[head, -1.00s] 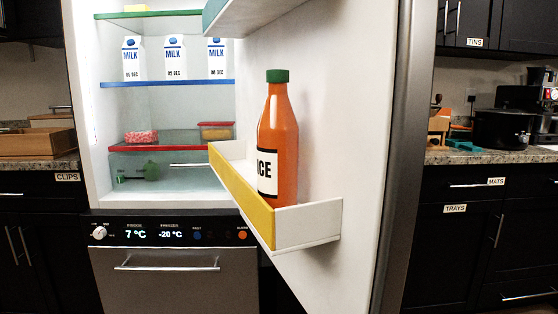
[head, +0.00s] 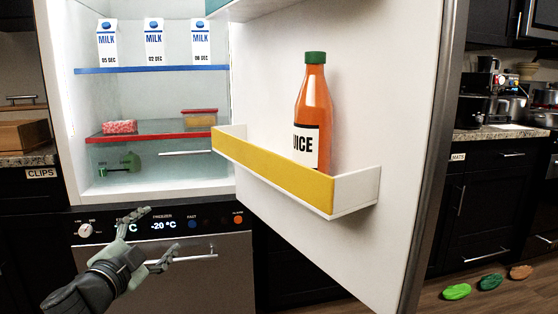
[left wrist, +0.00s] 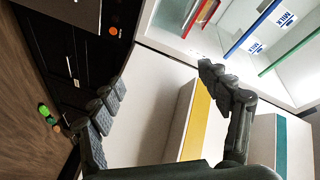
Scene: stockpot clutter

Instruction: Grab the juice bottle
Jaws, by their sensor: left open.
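The orange juice bottle (head: 315,110) with a green cap stands upright in the door bin (head: 270,170), which has a yellow front, on the open fridge door. Part of its label shows "UICE"; its base is hidden by the bin. My left gripper (head: 158,238) is low and left of the bin, in front of the fridge's control panel, open and empty, apart from the bottle. In the left wrist view the gripper's open fingers (left wrist: 158,85) frame the white door and the yellow bin front (left wrist: 196,122). I cannot make out the bottle there. My right gripper is not in view.
The fridge door (head: 400,130) stands open to the right. Several milk cartons (head: 154,42) stand on the blue-edged shelf. A red-edged shelf (head: 150,133) holds a pink package and a container. Green and brown objects (head: 489,281) lie on the floor at right.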

